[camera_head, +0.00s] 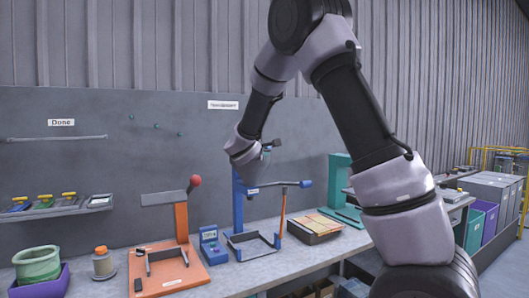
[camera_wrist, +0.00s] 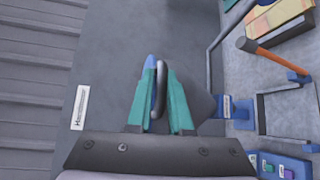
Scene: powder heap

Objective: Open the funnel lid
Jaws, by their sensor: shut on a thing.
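My gripper (camera_wrist: 162,70) has teal fingers closed around a thin grey metal loop (camera_wrist: 159,88), which looks like the handle of the funnel lid. A bit of blue shows behind the left finger. In the head view, my gripper (camera_head: 265,154) is at the top of the blue stand (camera_head: 238,205), against the grey back panel. My wrist hides most of what is up there, so the funnel is not clearly visible.
An orange press (camera_head: 182,222) with a red knob stands left of the blue stand, with a blue meter (camera_head: 210,244) between them. A tray of sheets (camera_head: 315,228) and a teal frame (camera_head: 342,185) stand to the right. A green pot (camera_head: 38,264) is far left.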

